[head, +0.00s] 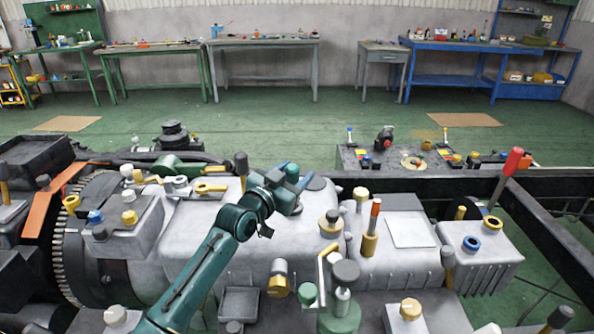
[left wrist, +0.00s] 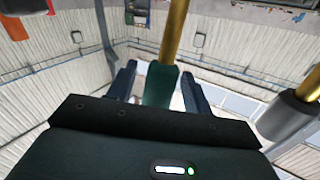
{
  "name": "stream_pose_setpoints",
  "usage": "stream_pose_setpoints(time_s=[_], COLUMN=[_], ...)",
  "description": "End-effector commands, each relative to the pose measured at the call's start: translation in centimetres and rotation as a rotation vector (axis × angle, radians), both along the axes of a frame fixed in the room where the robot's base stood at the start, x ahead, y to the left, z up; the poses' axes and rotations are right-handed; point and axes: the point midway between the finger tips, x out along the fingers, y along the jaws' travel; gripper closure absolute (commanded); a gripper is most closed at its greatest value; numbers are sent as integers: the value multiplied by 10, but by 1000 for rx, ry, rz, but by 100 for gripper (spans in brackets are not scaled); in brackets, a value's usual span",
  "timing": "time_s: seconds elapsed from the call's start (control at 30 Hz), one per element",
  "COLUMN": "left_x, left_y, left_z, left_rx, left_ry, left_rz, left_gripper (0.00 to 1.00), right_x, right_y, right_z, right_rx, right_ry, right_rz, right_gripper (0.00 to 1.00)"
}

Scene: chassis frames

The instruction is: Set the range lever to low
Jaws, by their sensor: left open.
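My left gripper (head: 297,178) is over the top of the grey gearbox housing, its two blue-grey fingers apart. In the left wrist view the gripper (left wrist: 160,85) is open. A lever with a dark green grip (left wrist: 160,86) and a brass-coloured rod (left wrist: 176,30) stands between the fingers in that picture; I cannot tell whether they touch it. In the head view my arm and gripper hide that spot. No label shows which lever is the range lever or where low is. My right gripper is not in view.
An orange-gripped lever (head: 372,228) and a red-gripped lever (head: 510,165) stand to the right. A dark-gripped lever (head: 241,165) stands just left of my gripper. Yellow and blue caps dot the housings. A black frame rail (head: 400,183) runs behind. Benches line the far wall.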

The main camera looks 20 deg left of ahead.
Motion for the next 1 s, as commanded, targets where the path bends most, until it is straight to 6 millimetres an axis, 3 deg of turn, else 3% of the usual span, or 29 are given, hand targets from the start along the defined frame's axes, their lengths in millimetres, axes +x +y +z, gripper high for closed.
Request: stream_pose_setpoints(time_s=[0.2, 0.47, 1.0], left_x=[14, 15, 15], left_y=[-4, -5, -4], left_z=[0, 0, 0], left_rx=[-1, -1, -1], left_ry=[-1, 0, 0], left_rz=[0, 0, 0], left_gripper=[50, 50, 92], right_x=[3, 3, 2], right_y=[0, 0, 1], right_z=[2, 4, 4], right_rx=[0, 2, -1], right_ry=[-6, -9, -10], right_rz=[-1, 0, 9], right_gripper=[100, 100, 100])
